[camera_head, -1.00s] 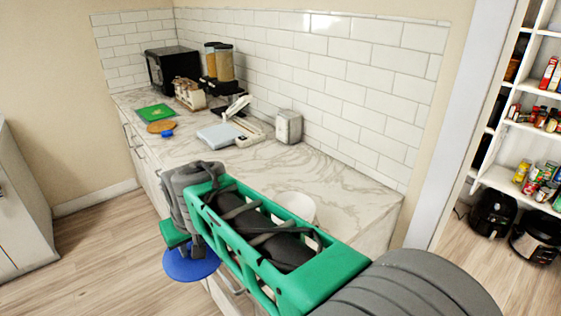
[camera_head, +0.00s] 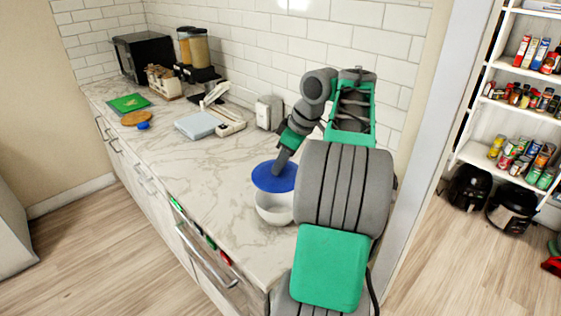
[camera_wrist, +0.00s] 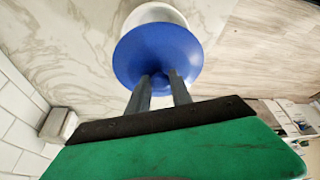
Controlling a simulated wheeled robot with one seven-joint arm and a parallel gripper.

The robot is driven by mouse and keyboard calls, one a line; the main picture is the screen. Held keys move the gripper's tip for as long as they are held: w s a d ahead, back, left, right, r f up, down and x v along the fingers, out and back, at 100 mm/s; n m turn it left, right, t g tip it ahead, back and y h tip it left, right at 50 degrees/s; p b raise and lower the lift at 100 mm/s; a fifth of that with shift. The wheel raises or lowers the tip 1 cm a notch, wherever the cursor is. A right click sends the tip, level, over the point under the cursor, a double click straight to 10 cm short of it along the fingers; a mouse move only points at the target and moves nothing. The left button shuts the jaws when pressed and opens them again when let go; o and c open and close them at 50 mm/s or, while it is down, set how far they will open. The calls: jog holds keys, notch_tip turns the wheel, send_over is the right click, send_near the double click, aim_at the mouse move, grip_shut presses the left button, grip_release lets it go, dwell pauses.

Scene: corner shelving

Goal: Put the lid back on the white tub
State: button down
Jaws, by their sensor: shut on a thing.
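The white tub (camera_head: 272,208) stands on the marble counter near its right end. Its rim also shows in the wrist view (camera_wrist: 153,13), beyond the lid. The blue lid (camera_head: 268,177) is held over the tub, slightly tilted. In the wrist view the blue lid (camera_wrist: 158,50) covers most of the tub, leaving the far part uncovered. My gripper (camera_head: 280,166) is shut on the lid from above; its two fingers (camera_wrist: 160,80) meet the lid near its middle edge. I cannot tell whether the lid touches the tub's rim.
A grey-white canister (camera_head: 269,113) stands by the tiled wall. A pale blue scale-like item (camera_head: 196,125), a green board (camera_head: 128,103), a round brown board (camera_head: 136,118) and a small blue item (camera_head: 143,126) lie farther left. The counter's front middle is clear.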

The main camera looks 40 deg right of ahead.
aim_at(285, 174)
jog(key=shift+a+f+b, duration=0.1)
jog(key=shift+f+b, duration=3.1)
jog(key=shift+s+r, duration=0.1)
jog(key=shift+f+p, duration=0.2)
jog(key=shift+p, duration=0.1)
jog(key=c, duration=1.1)
grip_release()
jog(key=shift+o, duration=0.5)
jog(key=o, duration=0.4)
